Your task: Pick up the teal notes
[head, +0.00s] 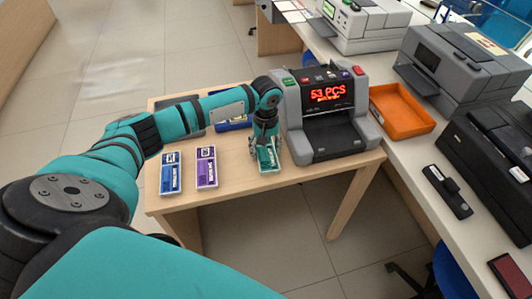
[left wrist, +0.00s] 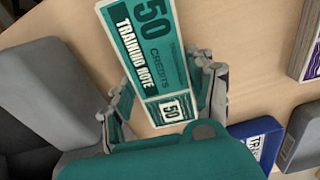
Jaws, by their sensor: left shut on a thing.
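The teal notes (head: 268,160) are a flat bundle at the front of the small wooden table, just left of the counting machine. In the left wrist view the notes (left wrist: 148,45) show "50 credits" and "training note" in print. My left gripper (head: 266,143) points down over the bundle. In the left wrist view the gripper (left wrist: 163,95) has one finger along each long side of the notes, shut on them. I cannot tell whether the bundle is off the table. My right gripper is not in view.
Blue notes (head: 171,175) and purple notes (head: 207,167) lie on the table (head: 238,174) to the left. A blue tray (head: 234,126) and a grey tray (head: 186,121) sit behind my arm. The counting machine (head: 305,140) shows "53 PCS". An orange tray (head: 402,128) is on the right counter.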

